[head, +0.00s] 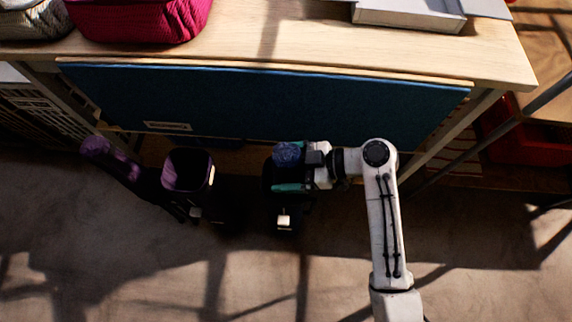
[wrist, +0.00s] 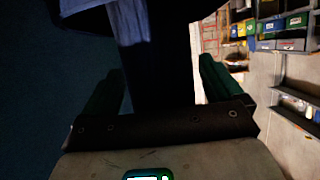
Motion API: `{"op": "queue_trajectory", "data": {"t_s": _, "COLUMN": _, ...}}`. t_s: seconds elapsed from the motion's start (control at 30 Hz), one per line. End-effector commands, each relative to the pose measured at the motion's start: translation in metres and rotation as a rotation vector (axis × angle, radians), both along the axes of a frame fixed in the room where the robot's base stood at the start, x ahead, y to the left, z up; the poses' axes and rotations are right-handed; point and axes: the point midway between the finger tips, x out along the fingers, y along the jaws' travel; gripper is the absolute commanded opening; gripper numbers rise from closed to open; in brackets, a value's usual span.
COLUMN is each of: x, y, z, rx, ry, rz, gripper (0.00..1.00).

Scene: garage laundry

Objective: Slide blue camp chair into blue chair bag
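The blue camp chair (head: 287,153) shows in the head view as a crumpled blue bundle, seen from above. My gripper (head: 288,169) comes from the right, with teal fingers on either side of it. A dark object with a pale tag (head: 284,221) is just below my gripper in the head view. I cannot tell whether this is the blue chair bag or whether the chair touches it.
An open dark bag with a purple inside (head: 187,170) stands to the left. A long purple bundle (head: 96,147) leans beside it. A wooden table (head: 300,45) with a blue front panel (head: 260,100) stands close behind. The floor (head: 130,275) in front is clear.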

Motion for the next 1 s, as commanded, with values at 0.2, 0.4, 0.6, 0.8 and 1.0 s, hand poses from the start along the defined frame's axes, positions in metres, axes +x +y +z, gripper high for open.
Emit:
{"op": "queue_trajectory", "data": {"t_s": 0.2, "x": -0.001, "y": 0.000, "z": -0.001, "rx": -0.001, "ry": 0.002, "rz": 0.000, "gripper": 0.98}}
{"op": "queue_trajectory", "data": {"t_s": 0.4, "x": -0.001, "y": -0.008, "z": 0.000, "rx": -0.003, "ry": 0.005, "rz": -0.002, "gripper": 0.98}}
{"op": "queue_trajectory", "data": {"t_s": 0.6, "x": -0.001, "y": -0.040, "z": 0.015, "rx": -0.001, "ry": 0.002, "rz": -0.005, "gripper": 0.98}}
{"op": "queue_trajectory", "data": {"t_s": 0.8, "x": -0.002, "y": -0.074, "z": 0.029, "rx": -0.001, "ry": 0.001, "rz": -0.003, "gripper": 0.98}}
{"op": "queue_trajectory", "data": {"t_s": 1.0, "x": -0.003, "y": -0.095, "z": 0.038, "rx": -0.001, "ry": 0.001, "rz": -0.001, "gripper": 0.98}}
